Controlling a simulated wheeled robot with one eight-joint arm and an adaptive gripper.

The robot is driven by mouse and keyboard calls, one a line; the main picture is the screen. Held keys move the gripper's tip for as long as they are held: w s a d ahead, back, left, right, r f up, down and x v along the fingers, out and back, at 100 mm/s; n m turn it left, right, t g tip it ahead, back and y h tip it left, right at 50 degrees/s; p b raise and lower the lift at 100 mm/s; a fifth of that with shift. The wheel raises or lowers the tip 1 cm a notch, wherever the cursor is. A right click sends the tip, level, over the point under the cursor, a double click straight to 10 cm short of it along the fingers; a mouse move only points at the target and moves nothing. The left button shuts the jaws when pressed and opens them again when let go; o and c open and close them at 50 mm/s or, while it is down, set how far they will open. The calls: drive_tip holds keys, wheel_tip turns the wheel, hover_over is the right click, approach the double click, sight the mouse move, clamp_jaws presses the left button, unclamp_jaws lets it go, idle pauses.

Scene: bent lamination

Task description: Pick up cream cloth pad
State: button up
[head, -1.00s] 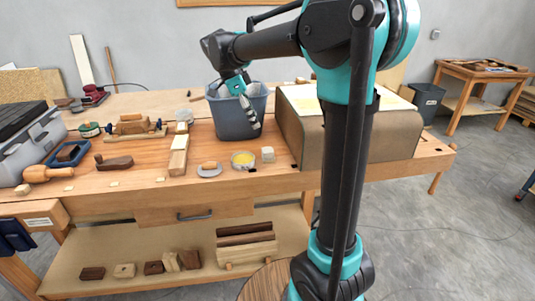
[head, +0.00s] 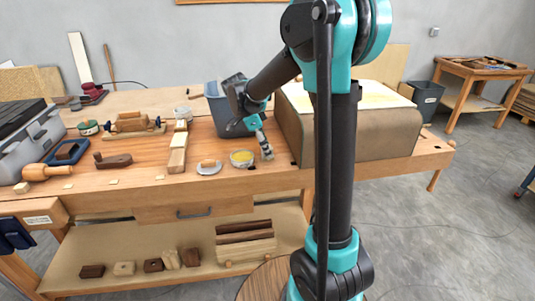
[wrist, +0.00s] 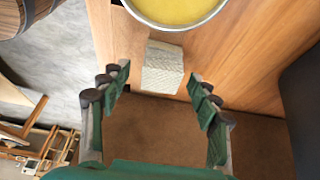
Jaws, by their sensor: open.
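The cream cloth pad (wrist: 162,67) is a small pale block with a woven face, lying on the wooden bench close to its front edge. My gripper (wrist: 158,84) is open, its two green-padded fingers on either side of the pad's near end in the wrist view. The pad is not clasped, and I cannot tell how high the fingertips are above the bench. In the head view my gripper (head: 267,152) points down over the bench's front edge and covers most of the pad.
A round tin of yellow wax (head: 242,158) sits close to the pad; its rim also shows in the wrist view (wrist: 177,22). A grey bin (head: 222,118) stands behind my gripper. A large brown box (head: 350,138) is close on the right. A disc-shaped item (head: 209,168) lies further left.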

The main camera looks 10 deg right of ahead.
drive_tip(key=shift+d+f, duration=0.25)
drive_tip(key=shift+f, duration=0.35)
drive_tip(key=shift+c, duration=0.6)
drive_tip(key=c, duration=1.1)
drive_tip(key=shift+o, duration=0.2)
wheel_tip(320, 180, up, 20)
drive_tip(key=o, duration=0.5)
drive_tip(key=c, duration=0.4)
